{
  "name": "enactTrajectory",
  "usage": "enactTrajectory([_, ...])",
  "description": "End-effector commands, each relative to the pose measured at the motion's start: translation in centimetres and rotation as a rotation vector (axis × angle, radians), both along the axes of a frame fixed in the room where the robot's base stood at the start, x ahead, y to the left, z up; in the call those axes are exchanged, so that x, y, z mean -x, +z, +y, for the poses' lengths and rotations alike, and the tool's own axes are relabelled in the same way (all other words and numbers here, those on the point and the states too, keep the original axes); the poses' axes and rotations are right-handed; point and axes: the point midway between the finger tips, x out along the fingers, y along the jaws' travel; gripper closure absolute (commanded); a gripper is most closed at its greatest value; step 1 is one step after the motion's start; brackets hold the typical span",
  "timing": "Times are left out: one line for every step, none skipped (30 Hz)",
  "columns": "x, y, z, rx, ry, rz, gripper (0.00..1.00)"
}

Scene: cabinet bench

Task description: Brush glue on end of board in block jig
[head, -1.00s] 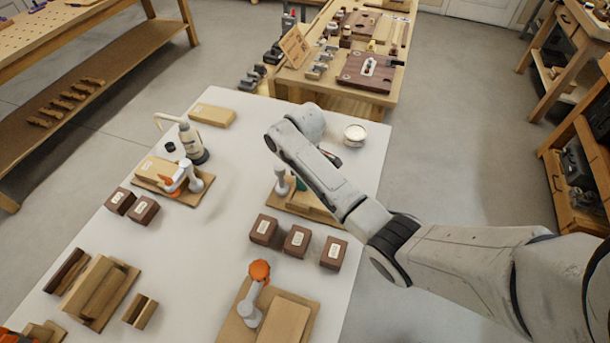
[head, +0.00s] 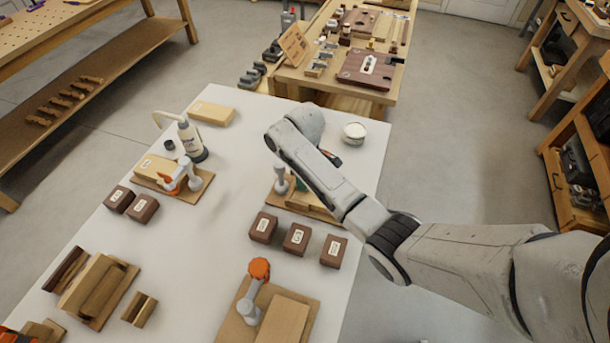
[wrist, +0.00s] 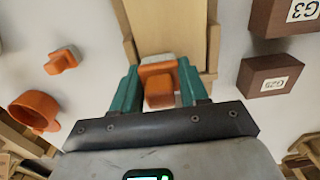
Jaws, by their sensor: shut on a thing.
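A block jig (head: 327,214) lies on the white table, partly hidden under my arm in the head view. In the wrist view a pale board (wrist: 167,28) lies along the jig, between raised wooden edges. My gripper (wrist: 160,88) has teal fingers shut around an orange piece (wrist: 159,92), over the near part of the board. A grey clamp post (head: 281,182) stands at the jig's left side. A glue bottle (head: 191,142) stands upright at the upper left.
Labelled dark blocks (head: 297,239) stand just below the jig. Another jig with an orange-topped clamp (head: 259,270) is at the front, and one with a board (head: 157,168) is at the left. A round white tub (head: 354,133) stands behind the arm. The table centre is clear.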

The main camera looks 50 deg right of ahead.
Motion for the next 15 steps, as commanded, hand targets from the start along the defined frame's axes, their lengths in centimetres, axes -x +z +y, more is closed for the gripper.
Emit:
enactTrajectory([0.00,-0.12,0.01,0.000,0.000,0.000,0.81])
enactTrajectory([0.00,-0.16,0.01,0.000,0.000,0.000,0.81])
enactTrajectory([0.00,-0.21,0.01,0.000,0.000,0.000,0.81])
enactTrajectory([0.00,-0.25,0.01,0.000,0.000,0.000,0.81])
enactTrajectory([0.00,-0.29,0.01,0.000,0.000,0.000,0.81])
enactTrajectory([-0.01,-0.35,0.01,0.000,0.000,0.000,0.81])
enactTrajectory([-0.01,-0.39,0.01,0.000,0.000,0.000,0.81])
enactTrajectory([-0.01,-0.43,0.01,0.000,0.000,0.000,0.81])
enactTrajectory([-0.01,-0.49,0.01,0.000,0.000,0.000,0.81])
enactTrajectory([-0.01,-0.53,0.01,0.000,0.000,0.000,0.81])
enactTrajectory([-0.01,-0.53,0.01,0.000,0.000,0.000,0.81])
enactTrajectory([0.00,-0.49,0.02,0.000,0.000,0.000,0.81])
enactTrajectory([0.00,-0.47,0.04,0.000,0.000,0.000,0.81])
enactTrajectory([0.01,-0.45,0.07,0.000,0.000,0.000,0.81])
enactTrajectory([0.05,-0.41,0.15,0.000,0.001,0.000,0.81])
